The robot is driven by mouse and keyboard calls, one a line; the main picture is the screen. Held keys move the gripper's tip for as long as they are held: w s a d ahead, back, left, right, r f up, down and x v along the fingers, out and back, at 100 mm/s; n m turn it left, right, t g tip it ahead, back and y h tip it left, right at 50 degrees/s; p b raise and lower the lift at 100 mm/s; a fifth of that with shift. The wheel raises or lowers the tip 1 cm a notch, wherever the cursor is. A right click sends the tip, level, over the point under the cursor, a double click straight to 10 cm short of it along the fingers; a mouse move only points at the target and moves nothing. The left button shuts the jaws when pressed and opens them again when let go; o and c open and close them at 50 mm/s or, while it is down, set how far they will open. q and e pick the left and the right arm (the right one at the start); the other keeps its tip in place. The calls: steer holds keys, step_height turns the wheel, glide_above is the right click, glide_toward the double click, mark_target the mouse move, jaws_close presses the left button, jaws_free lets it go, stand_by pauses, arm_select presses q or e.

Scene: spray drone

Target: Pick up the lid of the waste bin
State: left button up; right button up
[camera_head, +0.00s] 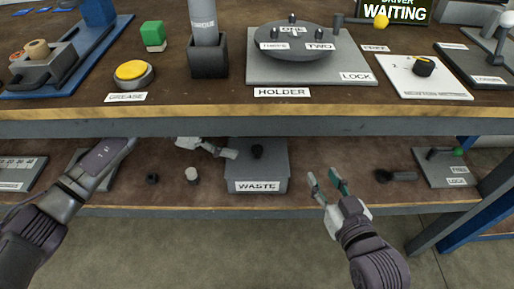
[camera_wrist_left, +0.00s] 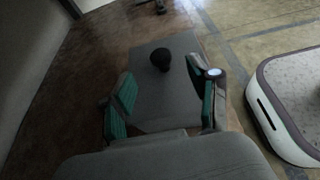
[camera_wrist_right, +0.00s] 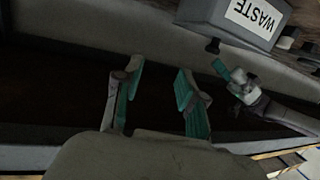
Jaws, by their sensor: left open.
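The grey waste bin (camera_head: 262,184) stands on the lower shelf with a "WASTE" label on its front. Its flat grey lid is on top, with a round black knob (camera_head: 257,151). My left gripper (camera_head: 228,153) is open and empty, just left of the knob in the head view, partly hidden by the upper shelf. In the left wrist view the knob (camera_wrist_left: 160,60) lies ahead of the open fingers (camera_wrist_left: 163,105), apart from them. My right gripper (camera_head: 325,184) is open and empty, right of the bin. The right wrist view shows the bin (camera_wrist_right: 240,18) inverted, with my left gripper near it.
The upper shelf (camera_head: 300,126) overhangs the bin. A small black part (camera_head: 152,178) and a pale cylinder (camera_head: 191,174) lie left of the bin. A dark handled part (camera_head: 395,176) and a lock plate (camera_head: 445,170) lie right of it.

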mark_target(259, 148)
arm_select(q)
steer(key=shift+d+f, duration=0.2)
steer(key=shift+d, duration=0.4)
steer(key=b+x, duration=0.1)
steer(key=x, duration=0.5)
steer(key=shift+d, duration=0.2)
arm_select(e)
steer(key=r+t, duration=0.2)
steer(key=r, duration=0.1)
steer(key=a+r+t+y, duration=0.1)
steer(key=r, duration=0.1)
steer(key=shift+w, duration=0.3)
arm_select(q)
jaws_close()
steer(key=shift+r, duration=0.2)
